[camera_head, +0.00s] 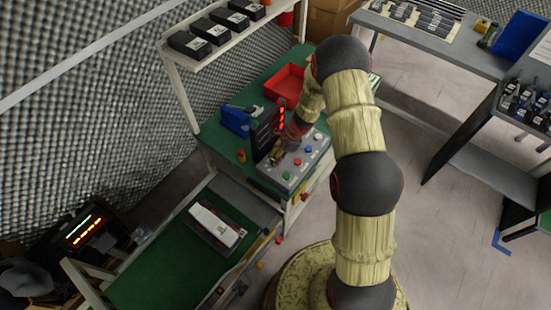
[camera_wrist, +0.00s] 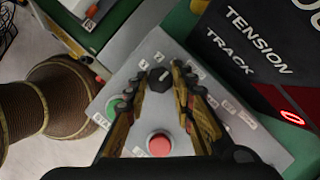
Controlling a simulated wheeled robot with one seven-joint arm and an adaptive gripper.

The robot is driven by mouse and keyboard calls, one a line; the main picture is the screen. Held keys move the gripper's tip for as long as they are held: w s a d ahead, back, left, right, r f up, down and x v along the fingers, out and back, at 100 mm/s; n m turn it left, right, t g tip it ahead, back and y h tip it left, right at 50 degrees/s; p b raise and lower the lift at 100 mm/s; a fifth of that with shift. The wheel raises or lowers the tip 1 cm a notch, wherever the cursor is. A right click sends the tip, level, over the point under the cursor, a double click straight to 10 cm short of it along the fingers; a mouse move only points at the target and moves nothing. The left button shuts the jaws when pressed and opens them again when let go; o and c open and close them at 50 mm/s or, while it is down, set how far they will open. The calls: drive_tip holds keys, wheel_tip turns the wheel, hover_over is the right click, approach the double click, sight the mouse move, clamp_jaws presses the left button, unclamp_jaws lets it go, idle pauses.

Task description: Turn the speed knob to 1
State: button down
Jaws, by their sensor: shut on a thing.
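The speed knob (camera_wrist: 158,79) is a small black dial with a pale pointer line, set on a grey control panel (camera_wrist: 192,118). Small white number labels sit around it, too small to read surely. In the wrist view my gripper (camera_wrist: 160,70) has one finger on each side of the knob, closed on it. In the head view my gripper (camera_head: 277,155) is low over the left part of the panel (camera_head: 288,182), and the knob is hidden there.
A red button (camera_wrist: 159,144) and a green start button (camera_wrist: 115,107) lie close to my fingers. A black display box (camera_wrist: 250,45) marked TENSION and TRACK stands beside the panel. A blue bin (camera_head: 236,121) and red tray (camera_head: 287,82) are on the green bench.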

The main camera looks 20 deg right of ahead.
drive_tip(key=c, duration=1.5)
unclamp_jaws()
drive_tip(key=v, duration=1.2)
drive_tip(key=shift+a, duration=0.1)
